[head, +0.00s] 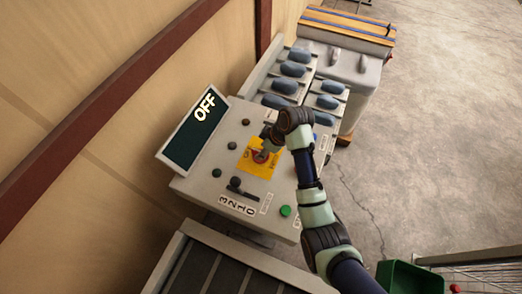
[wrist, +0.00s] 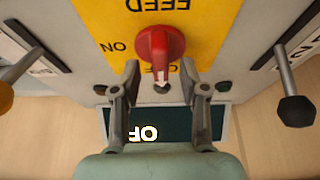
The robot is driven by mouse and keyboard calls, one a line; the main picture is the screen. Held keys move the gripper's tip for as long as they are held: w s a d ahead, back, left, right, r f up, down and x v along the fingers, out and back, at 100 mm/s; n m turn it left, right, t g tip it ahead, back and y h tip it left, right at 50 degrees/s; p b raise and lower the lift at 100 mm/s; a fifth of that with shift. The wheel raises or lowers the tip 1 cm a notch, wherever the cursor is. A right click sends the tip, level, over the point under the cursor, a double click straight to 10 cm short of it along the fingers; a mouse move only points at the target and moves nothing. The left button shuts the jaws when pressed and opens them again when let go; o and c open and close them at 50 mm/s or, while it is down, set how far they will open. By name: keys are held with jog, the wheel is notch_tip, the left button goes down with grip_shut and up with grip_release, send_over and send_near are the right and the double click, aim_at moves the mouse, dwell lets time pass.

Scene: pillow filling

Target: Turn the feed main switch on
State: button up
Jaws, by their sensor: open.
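The feed main switch is a red rotary knob (wrist: 158,45) on a yellow plate (wrist: 100,18) marked FEED. In the wrist view the plate's lettering is upside down. The knob's white arrow points at the partly hidden OFF mark, and ON is printed to its left. My gripper (wrist: 159,72) is open, with one finger on each side of the knob's lower end; contact cannot be told. In the head view my gripper (head: 266,143) is over the yellow plate (head: 249,164), partly hiding the red knob (head: 261,157). The display (head: 190,135) on the panel reads OFF.
In the wrist view a lever with a black knob (wrist: 296,110) stands to the right, and another lever (wrist: 22,68) to the left. The head view shows a black slider (head: 236,184) by the number scale, a green button (head: 285,211), and several blue-grey handles (head: 293,69) behind.

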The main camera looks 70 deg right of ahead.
jog(key=shift+w+f, duration=0.3)
jog(key=shift+f, duration=0.25)
grip_shut()
